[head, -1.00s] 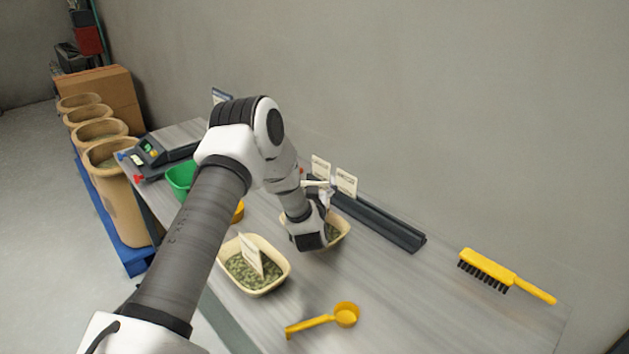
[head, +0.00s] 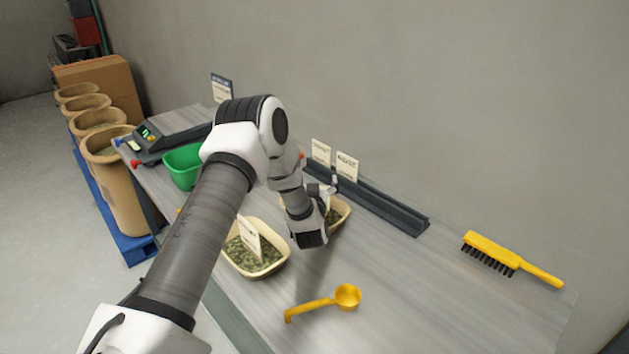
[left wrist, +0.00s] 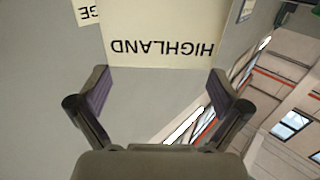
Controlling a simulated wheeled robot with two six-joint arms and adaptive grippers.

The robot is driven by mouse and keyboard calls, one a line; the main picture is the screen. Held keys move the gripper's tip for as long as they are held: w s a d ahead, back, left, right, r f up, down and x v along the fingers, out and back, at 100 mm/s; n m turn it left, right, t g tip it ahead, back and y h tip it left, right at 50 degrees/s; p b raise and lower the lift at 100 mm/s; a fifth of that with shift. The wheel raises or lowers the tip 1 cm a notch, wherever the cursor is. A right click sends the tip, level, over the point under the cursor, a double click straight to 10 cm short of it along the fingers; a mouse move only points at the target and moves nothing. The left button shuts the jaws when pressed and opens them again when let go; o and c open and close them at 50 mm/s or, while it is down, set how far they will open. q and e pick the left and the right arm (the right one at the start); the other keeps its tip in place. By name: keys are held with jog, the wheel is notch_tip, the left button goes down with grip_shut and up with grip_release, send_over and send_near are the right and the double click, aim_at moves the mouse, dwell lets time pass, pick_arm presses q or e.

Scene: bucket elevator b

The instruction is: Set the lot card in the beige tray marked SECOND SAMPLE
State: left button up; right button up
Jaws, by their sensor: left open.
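Two pale cards stand in the dark rack (head: 385,210), a left one (head: 320,151) and a right one (head: 347,165); their print is too small to read here. In the left wrist view a card reading HIGHLAND (left wrist: 160,30), upside down, stands beyond my fingertips. My left gripper (head: 328,189) is open and empty, close to the rack cards; it also shows in the left wrist view (left wrist: 158,88). A beige tray (head: 350,212) is partly hidden behind my left wrist. A nearer beige tray (head: 284,266) has a card (head: 249,236) standing in it. No SECOND SAMPLE mark is readable.
A yellow scoop (head: 345,297) lies at the front and a yellow brush (head: 510,258) at the right. A green bin (head: 183,168) and a scale (head: 155,143) stand at the left. The tabletop between scoop and brush is clear.

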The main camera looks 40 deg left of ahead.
pick_arm(q)
jog(key=shift+r, duration=0.15)
notch_tip(320, 180, up, 7)
jog(key=p, duration=0.5)
jog(key=shift+s+p, duration=0.1)
jog(key=shift+p, duration=0.25)
